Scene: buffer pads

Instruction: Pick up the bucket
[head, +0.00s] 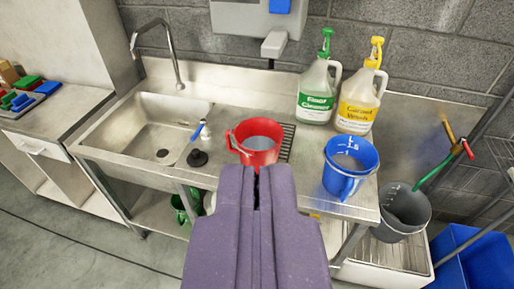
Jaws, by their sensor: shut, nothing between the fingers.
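A red bucket (254,142) with a thin wire handle stands upright on the steel sink counter, near its front edge, in the middle of the head view. A blue bucket-like container (350,168) with white marks stands to its right. A larger grey bucket (402,212) stands lower, at the right end of the counter. My gripper (257,172) is purple and shut, with nothing between its fingers. Its tips appear just below the red bucket in the picture and cover a little of its lower part. I cannot tell how far apart they are in depth.
A steel sink basin (156,125) lies left, with a blue-and-white brush (200,140) beside it. Two large jugs, green-labelled (316,100) and yellow-labelled (359,103), stand behind. A blue bin (470,262) is at lower right. Open floor (60,235) lies at lower left.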

